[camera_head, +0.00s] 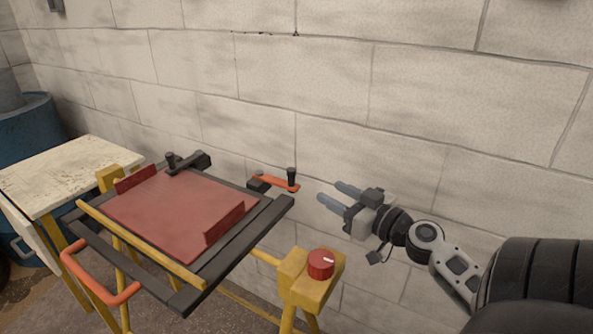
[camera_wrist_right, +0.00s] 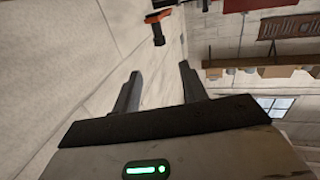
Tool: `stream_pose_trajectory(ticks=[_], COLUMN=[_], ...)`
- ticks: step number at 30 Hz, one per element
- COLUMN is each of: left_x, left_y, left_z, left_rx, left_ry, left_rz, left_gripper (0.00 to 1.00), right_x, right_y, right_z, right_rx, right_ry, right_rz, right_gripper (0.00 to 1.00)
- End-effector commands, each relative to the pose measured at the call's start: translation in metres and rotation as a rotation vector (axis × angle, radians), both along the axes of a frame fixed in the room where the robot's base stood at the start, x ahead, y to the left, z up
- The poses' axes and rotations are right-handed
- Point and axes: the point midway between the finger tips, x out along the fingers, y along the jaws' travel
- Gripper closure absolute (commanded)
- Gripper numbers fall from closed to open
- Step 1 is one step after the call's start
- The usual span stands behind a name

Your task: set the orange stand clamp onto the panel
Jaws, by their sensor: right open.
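The orange stand clamp (camera_head: 274,181), an orange arm with an upright black knob, sits at the right far corner of the dark frame. It also shows at the top of the right wrist view (camera_wrist_right: 158,17). The red panel (camera_head: 165,212), with raised flaps on two sides, lies on the dark frame to the left of the clamp. My right gripper (camera_head: 333,192) is open and empty, to the right of the clamp and apart from it, with its fingers pointing toward it. In the right wrist view the clamp lies beyond the fingertips (camera_wrist_right: 160,72). My left gripper is out of view.
A black clamp (camera_head: 188,163) sits at the panel's far edge. A yellow post with a red knob (camera_head: 320,264) stands at the front right. An orange handle (camera_head: 95,281) juts out at the front left. A white-topped table (camera_head: 62,172) is at left. A block wall (camera_head: 330,100) rises behind.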

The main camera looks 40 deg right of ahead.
Motion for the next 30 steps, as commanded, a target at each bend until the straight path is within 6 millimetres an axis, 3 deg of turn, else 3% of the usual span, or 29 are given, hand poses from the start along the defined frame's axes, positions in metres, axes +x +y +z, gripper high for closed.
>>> stream_pose_trajectory(ticks=[5, 21, 30], left_x=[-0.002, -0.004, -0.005], left_y=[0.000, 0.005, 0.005], left_z=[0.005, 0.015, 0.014], left_rx=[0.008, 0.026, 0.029], left_ry=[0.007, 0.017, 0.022], left_rz=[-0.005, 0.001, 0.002], left_gripper=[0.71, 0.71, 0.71], right_x=[0.019, 0.130, 0.155], right_y=[0.001, 0.002, 0.003], right_z=[0.004, 0.003, 0.001], right_rx=[0.006, 0.008, 0.008], right_ry=[-0.002, -0.003, -0.001], right_rz=[0.007, 0.002, 0.002], right_gripper=[0.57, 0.57, 0.57])
